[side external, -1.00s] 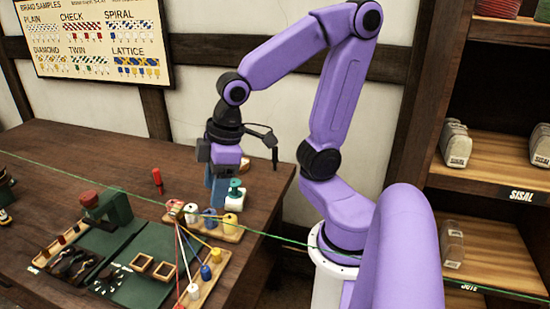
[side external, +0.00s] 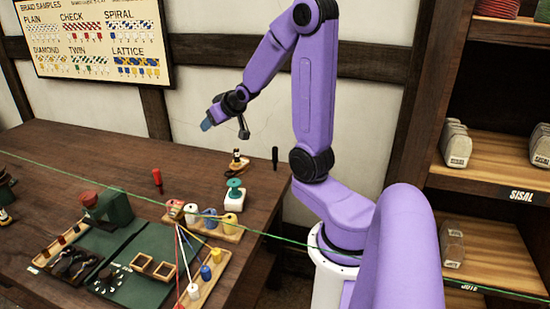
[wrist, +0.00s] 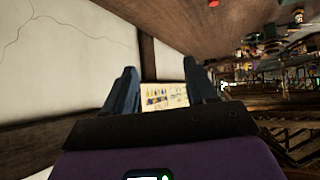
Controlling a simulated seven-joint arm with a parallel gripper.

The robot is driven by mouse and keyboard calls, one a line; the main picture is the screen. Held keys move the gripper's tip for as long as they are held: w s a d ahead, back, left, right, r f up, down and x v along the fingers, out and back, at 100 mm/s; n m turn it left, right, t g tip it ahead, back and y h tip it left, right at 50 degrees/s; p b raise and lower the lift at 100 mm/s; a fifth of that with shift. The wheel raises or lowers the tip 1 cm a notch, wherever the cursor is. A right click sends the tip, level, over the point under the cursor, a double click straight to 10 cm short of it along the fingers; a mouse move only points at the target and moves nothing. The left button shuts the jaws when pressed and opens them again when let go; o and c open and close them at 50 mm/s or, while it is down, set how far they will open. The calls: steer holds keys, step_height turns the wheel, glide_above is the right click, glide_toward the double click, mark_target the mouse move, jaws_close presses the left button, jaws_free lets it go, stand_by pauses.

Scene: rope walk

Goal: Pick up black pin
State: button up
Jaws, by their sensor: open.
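The black pin (side external: 275,157) stands upright on the dark wooden table near its right edge, in the side external view. My gripper (side external: 207,124) is raised above the table, up and to the left of the pin, pointing left. In the wrist view my gripper (wrist: 160,78) shows two blue-grey fingers spread apart with nothing between them. The pin cannot be made out in the wrist view.
A brown and black item (side external: 237,162) and a white stand with a green top (side external: 235,195) are near the pin. A red pin (side external: 157,180) stands further left. Spools (side external: 209,218) and a taut green line (side external: 270,235) lie in front. Shelves (side external: 490,165) are at right.

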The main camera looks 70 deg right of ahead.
steer(key=s+d+m+h, duration=0.4)
steer(key=s+d, duration=0.2)
steer(key=d, duration=0.6)
steer(key=m+g+h, duration=0.1)
steer(key=m+h, duration=0.2)
steer(key=h, duration=0.1)
glide_above(274, 149)
steer(key=s+a, duration=0.3)
step_height(274, 149, down, 11)
steer(key=shift+a+f, duration=0.2)
steer(key=shift+f, duration=3.75)
steer(key=shift+x, duration=3.8)
steer(key=shift+f, duration=0.1)
jaws_close()
